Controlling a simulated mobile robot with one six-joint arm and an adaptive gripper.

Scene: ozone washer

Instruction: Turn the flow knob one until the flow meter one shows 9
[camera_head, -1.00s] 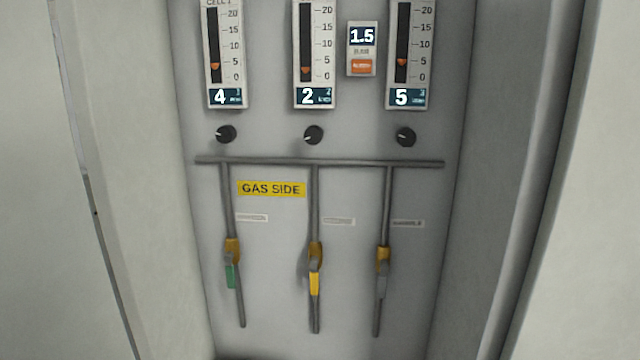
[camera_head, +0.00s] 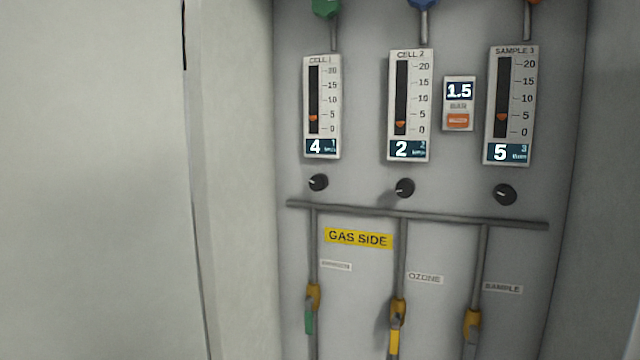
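The flow meter one (camera_head: 322,107), labelled CELL 1, is the leftmost of three upright meters on the grey panel. Its display shows 4, and its orange marker sits a little below the 5 mark. The flow knob one (camera_head: 318,182) is a small round black knob with a light pointer mark, just below that meter. The pointer mark is toward the knob's left side. My gripper is not in this view, and nothing touches the knob.
Meter two (camera_head: 410,105) shows 2 and meter three (camera_head: 511,105) shows 5, with black knobs (camera_head: 404,188) and (camera_head: 505,195) below them. A pressure display (camera_head: 459,91) reads 1.5. A grey horizontal pipe (camera_head: 420,214) runs below the knobs. A pale wall (camera_head: 235,180) stands left.

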